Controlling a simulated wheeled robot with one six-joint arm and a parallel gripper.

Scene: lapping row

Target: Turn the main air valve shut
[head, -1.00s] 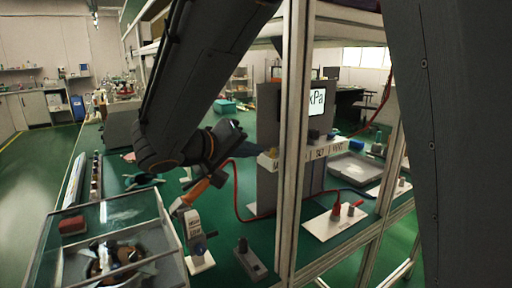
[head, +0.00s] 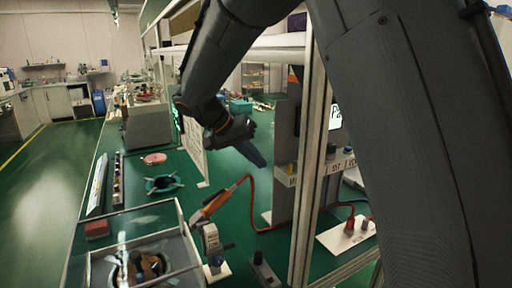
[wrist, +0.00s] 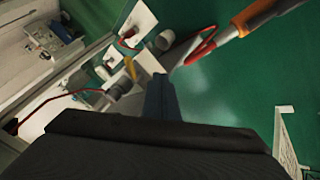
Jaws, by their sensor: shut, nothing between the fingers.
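My gripper (head: 256,156) is shut and empty, with dark blue-grey fingers pointing down and right above the green bench. It also shows in the wrist view (wrist: 160,92). To its right in the head view, the upright grey panel (head: 285,145) carries a pale labelled ledge (head: 340,164), partly hidden by a post and my arm. In the wrist view, a small yellow lever (wrist: 130,68) and a grey knob (wrist: 120,91) show beyond the fingertips, apart from them as far as I can see. I cannot tell for certain which part is the main air valve.
An orange-handled tool (head: 217,204) with a red hose (head: 252,208) stands by a grey holder (head: 212,244). A metal frame post (head: 312,160) crosses the right side. A clear-walled box (head: 180,225) stands front left. A white plate (head: 343,236) with red fittings lies right.

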